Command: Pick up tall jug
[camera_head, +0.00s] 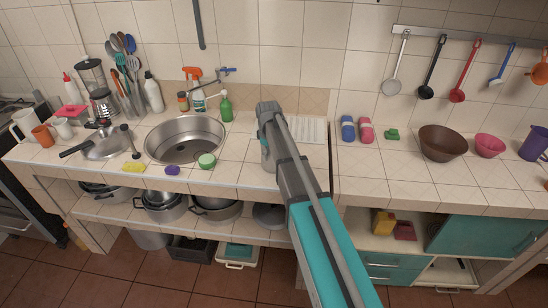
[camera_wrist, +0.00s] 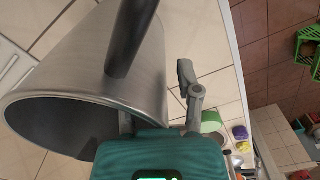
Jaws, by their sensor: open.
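A tall brushed-metal jug (camera_wrist: 85,70) with a dark handle (camera_wrist: 132,35) fills the left of the wrist view, its wide rim toward the lower left. In the head view the jug (camera_head: 267,157) is mostly hidden behind my arm, on the counter right of the sink. My gripper (camera_wrist: 160,105) is open at the jug. One finger is close against the jug's side near its rim and the other is off to the right, apart from it. Whether the near finger touches the jug cannot be told.
The round sink (camera_head: 186,138) is left of the jug, with a green bowl (camera_head: 207,160) and sponges by the front edge. A green bottle (camera_head: 226,108) stands behind. A white drying rack (camera_head: 306,130) lies to the right. A brown bowl (camera_head: 441,143) is farther right.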

